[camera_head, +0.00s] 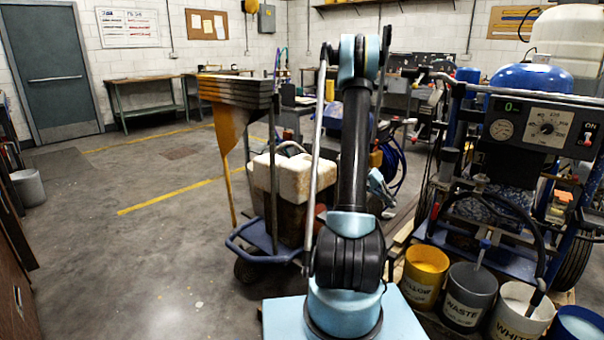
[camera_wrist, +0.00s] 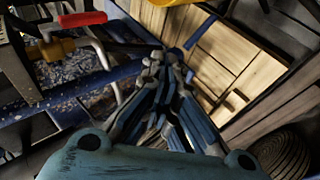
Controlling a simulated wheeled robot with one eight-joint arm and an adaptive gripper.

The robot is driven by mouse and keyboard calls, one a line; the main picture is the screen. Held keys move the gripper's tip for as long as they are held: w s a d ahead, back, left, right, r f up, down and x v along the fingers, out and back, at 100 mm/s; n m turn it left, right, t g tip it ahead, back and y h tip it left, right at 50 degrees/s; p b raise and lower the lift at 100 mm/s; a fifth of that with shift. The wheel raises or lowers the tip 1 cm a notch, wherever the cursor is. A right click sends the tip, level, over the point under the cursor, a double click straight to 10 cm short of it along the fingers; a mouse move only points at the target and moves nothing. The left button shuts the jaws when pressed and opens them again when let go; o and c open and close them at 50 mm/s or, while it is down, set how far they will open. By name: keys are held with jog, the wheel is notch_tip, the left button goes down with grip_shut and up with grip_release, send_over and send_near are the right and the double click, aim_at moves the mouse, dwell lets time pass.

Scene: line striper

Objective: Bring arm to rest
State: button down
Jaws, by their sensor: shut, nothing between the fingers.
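My arm (camera_head: 354,150) stands upright in the middle of the head view, rising from its light-blue base and bending over at the top. My gripper shows in the wrist view (camera_wrist: 166,62), its fingers drawn together with nothing between them. It points down over wooden slats (camera_wrist: 217,72) beside a blue frame tube (camera_wrist: 100,83). I cannot tell from this view whether it touches anything. In the head view the gripper is mostly hidden behind the arm; a light-blue part (camera_head: 380,187) shows just right of it.
The striper machine (camera_head: 540,125) stands close on the right, with yellow (camera_head: 424,276), waste (camera_head: 468,297) and white (camera_head: 520,315) buckets before it. A blue cart (camera_head: 262,236) stands left of the arm. A red-handled valve (camera_wrist: 82,19) is near the gripper. The left floor is open.

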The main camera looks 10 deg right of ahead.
jog(key=s+a+r+n+t+y, duration=0.2)
jog(key=s+a+r, duration=0.3)
jog(key=a+r, duration=0.3)
jog(key=s+a+r+n+t+y, duration=0.1)
jog(key=s+a+r+n+t, duration=0.1)
jog(key=s+a+r, duration=0.6)
jog(key=s+a+f+n+t+y, duration=0.1)
jog(key=s+a+f+n+y, duration=0.1)
jog(key=s+a, duration=0.6)
jog(key=s+a+f+n+t+y, duration=0.1)
jog(key=s+a+f+n+y, duration=0.1)
jog(key=s+a, duration=0.6)
notch_tip(320, 180, down, 3)
jog(key=a+y, duration=0.1)
jog(key=a, duration=0.1)
jog(key=shift+s+a+n+t+y, duration=0.3)
jog(key=shift+s+n+t, duration=0.1)
jog(key=shift+d+r, duration=0.1)
jog(key=shift+d, duration=0.05)
